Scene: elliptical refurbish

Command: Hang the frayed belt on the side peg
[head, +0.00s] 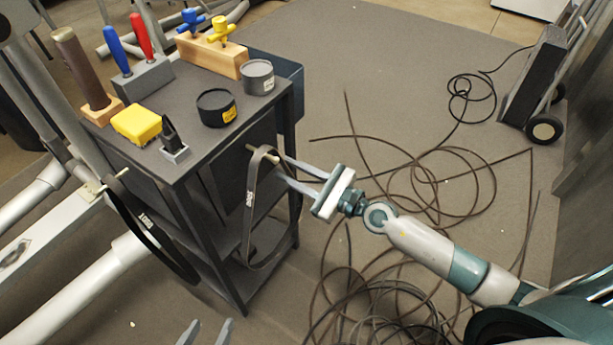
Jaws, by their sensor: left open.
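A dark belt loop with a pale label (249,201) hangs from the peg (254,150) on the cart's side, its lower end beside the cart's lower shelves. A second black belt with white lettering (150,229) hangs at a pale peg on the machine at left. I cannot tell from their surfaces which belt is frayed. My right gripper (283,168) is open, its fingers apart, with its tips close to the upper part of the belt on the cart's peg. I cannot tell whether they touch it. My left gripper (207,332) is open and empty at the bottom edge, only its fingertips showing.
The dark cart (190,160) carries screwdrivers in a block, a yellow box (136,122), two round tins and a wooden block with valves (212,57). Loose cables (400,290) cover the floor at right. A wheeled black case (533,80) stands at upper right.

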